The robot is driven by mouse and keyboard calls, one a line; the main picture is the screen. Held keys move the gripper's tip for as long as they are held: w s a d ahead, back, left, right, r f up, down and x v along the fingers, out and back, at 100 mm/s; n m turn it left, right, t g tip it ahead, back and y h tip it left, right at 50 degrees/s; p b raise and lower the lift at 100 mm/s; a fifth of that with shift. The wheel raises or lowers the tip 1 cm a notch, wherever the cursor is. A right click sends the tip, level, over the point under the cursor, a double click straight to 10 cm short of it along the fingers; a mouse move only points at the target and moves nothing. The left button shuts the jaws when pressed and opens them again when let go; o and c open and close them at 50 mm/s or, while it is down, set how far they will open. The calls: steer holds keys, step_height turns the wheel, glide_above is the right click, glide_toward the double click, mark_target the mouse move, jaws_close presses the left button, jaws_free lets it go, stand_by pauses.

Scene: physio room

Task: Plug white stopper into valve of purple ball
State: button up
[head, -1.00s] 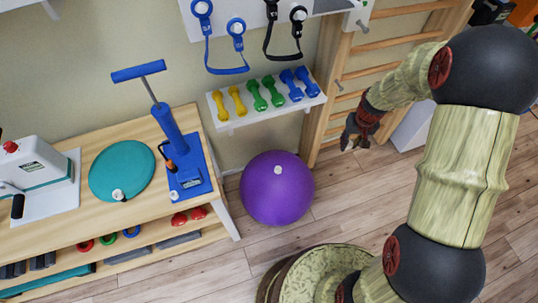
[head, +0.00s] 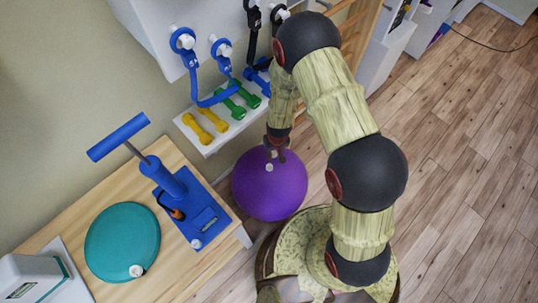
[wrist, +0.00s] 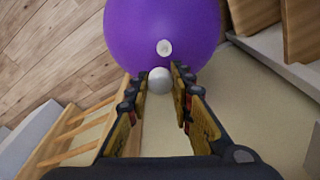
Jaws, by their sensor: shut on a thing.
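The purple ball (head: 268,192) stands on the floor beside the bench, and it fills the top of the wrist view (wrist: 150,25). Its valve is a small white disc (wrist: 164,48) on the side facing my gripper, also visible in the head view (head: 269,168). My gripper (wrist: 158,82) is shut on the white stopper (wrist: 160,80), a rounded pale piece between the fingertips. In the wrist view the stopper sits just below the valve, apart from it. In the head view my gripper (head: 275,153) is at the ball's upper edge. Whether the stopper touches the ball I cannot tell.
A shelf of dumbbells (head: 207,143) is on the wall behind the ball. The wooden bench (head: 70,215) with a blue pump (head: 195,205) and teal cushion (head: 122,243) stands to the left. Wall bars (wrist: 85,130) show in the wrist view. The floor at right is clear.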

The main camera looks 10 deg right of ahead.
steer(key=shift+m, duration=0.6)
steer(key=f+b, duration=0.2)
steer(key=f, duration=0.2)
steer(key=w+a+f+b, duration=0.1)
steer(key=f+b, duration=0.1)
steer(key=f, duration=0.3)
steer(key=w+f+b, duration=0.1)
steer(key=f+b, duration=0.1)
steer(key=f, duration=0.3)
steer(key=shift+a+b, duration=0.25)
steer(key=shift+b, duration=0.1)
steer(key=shift+s+f+b, duration=0.1)
steer(key=shift+f+b, duration=0.95)
steer(key=shift+f, duration=0.45)
stand_by(1.5)
steer(key=o, duration=0.9)
steer(key=shift+o, duration=0.7)
steer(key=shift+r, duration=0.1)
step_height(320, 180, up, 7)
steer(key=p, duration=0.7)
